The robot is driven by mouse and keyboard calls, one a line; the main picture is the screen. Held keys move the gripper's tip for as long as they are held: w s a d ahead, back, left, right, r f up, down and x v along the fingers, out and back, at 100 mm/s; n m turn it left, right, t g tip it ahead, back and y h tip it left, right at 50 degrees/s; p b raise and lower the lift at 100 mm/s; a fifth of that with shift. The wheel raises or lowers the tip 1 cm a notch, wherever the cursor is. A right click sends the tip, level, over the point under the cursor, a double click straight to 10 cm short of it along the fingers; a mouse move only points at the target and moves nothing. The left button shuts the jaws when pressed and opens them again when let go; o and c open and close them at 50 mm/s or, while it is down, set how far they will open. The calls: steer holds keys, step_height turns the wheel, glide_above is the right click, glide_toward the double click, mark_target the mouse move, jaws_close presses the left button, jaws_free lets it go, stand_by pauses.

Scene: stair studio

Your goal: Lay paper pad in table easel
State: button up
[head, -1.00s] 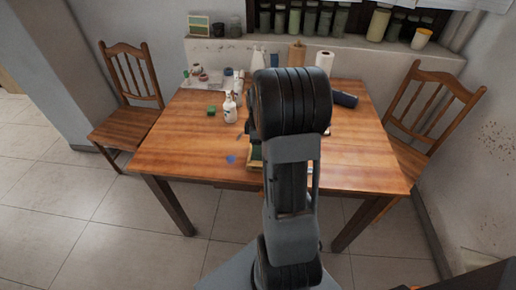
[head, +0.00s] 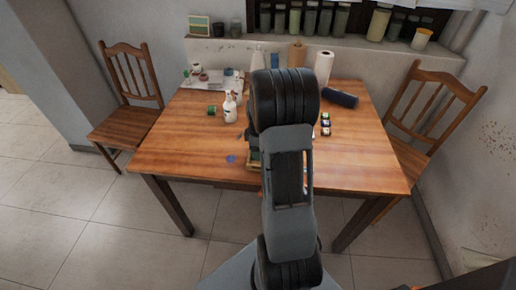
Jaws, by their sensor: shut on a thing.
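My arm stands in the middle of the head view and covers the centre of the table. My gripper is hidden behind the arm. I cannot make out the paper pad or the table easel for certain. A small part of a green and tan object (head: 254,159) shows just left of my arm near the table's front edge. Most of it is hidden, and I cannot tell what it is.
The wooden table (head: 190,150) holds white bottles (head: 230,108), a green block (head: 212,110), a blue patch (head: 231,159), small coloured jars (head: 326,125) and a dark roll (head: 340,98). Chairs stand left (head: 130,100) and right (head: 430,110). The table's front left and right are mostly clear.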

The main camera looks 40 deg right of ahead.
steer(key=o, duration=0.9)
step_height(320, 180, up, 12)
steer(key=p, duration=0.1)
steer(key=s+a+r+m+t, duration=0.1)
steer(key=s+a+m, duration=0.2)
steer(key=a, duration=0.4)
steer(key=s+a+r+m+t, duration=0.1)
steer(key=s+a+m, duration=0.2)
steer(key=s+a, duration=0.2)
steer(key=s+a+r+m+t, duration=0.1)
steer(key=s+a+m, duration=0.2)
steer(key=a, duration=0.6)
steer(key=shift+s+r, duration=0.15)
steer(key=shift+s, duration=0.5)
